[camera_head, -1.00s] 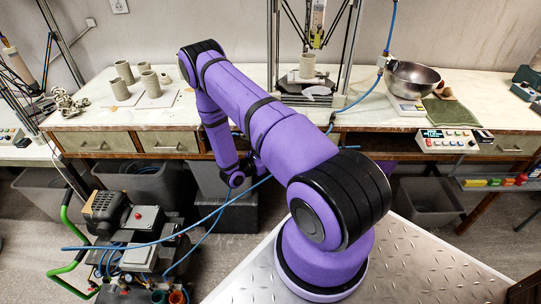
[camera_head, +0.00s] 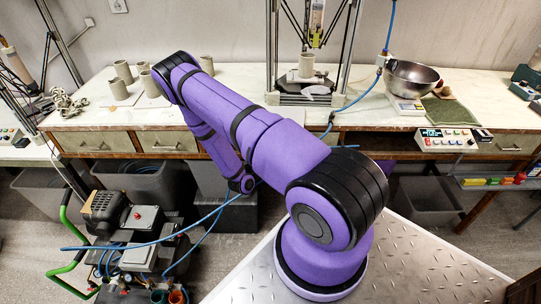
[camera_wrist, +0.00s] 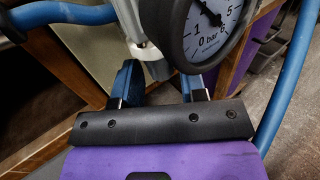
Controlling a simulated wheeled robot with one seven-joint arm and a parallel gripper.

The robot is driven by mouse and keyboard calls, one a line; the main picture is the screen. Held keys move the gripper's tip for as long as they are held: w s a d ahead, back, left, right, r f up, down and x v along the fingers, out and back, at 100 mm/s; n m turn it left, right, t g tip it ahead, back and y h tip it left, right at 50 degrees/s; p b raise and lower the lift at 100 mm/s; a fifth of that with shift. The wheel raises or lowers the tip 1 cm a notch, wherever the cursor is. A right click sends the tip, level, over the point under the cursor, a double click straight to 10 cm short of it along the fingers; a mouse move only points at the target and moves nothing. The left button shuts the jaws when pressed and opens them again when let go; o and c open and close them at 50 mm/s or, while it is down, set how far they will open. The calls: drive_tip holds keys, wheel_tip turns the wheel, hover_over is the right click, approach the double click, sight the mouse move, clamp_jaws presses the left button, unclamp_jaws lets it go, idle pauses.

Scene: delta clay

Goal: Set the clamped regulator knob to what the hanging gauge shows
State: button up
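A round black-rimmed gauge (camera_wrist: 222,40) marked in bar fills the upper right of the wrist view. Its top is cut off, so I cannot tell its reading; part of a black needle shows near the frame edge. My gripper (camera_wrist: 160,82) has two blue fingers standing apart just below and left of the gauge. A pale grey fitting (camera_wrist: 146,50) shows beyond and between them; I cannot tell whether it is touched. No regulator knob can be made out clearly. In the head view my arm reaches down before the bench, and my fingertips are hidden.
Blue hoses (camera_wrist: 65,14) run close to my gripper, one more (camera_wrist: 285,85) at right. The wooden bench (camera_head: 300,121) stands behind my arm. A compressor cart (camera_head: 135,235) with a green handle is at lower left. Grey bins (camera_head: 427,203) stand under the bench.

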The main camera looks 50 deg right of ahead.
drive_tip(key=s+a, duration=0.1)
drive_tip(key=a, duration=0.9)
drive_tip(key=shift+a, duration=0.4)
drive_tip(key=a+r+m+g+y, duration=0.35)
drive_tip(key=r+m, duration=0.35)
drive_tip(key=r, duration=0.8)
drive_tip(key=a+r+m+g+y, duration=0.2)
drive_tip(key=r+m+g+y, duration=0.3)
drive_tip(key=r, duration=0.9)
drive_tip(key=s+a+r+m+t+y, duration=0.3)
drive_tip(key=s+a+r+t, duration=0.3)
drive_tip(key=s+r, duration=0.3)
drive_tip(key=s+a+r+m+t+y, duration=0.4)
drive_tip(key=s+r, duration=0.5)
drive_tip(key=r, duration=0.5)
drive_tip(key=shift+s+a+r+t+y, duration=0.2)
drive_tip(key=shift+a+t+y, duration=0.95)
drive_tip(key=shift+a, duration=0.75)
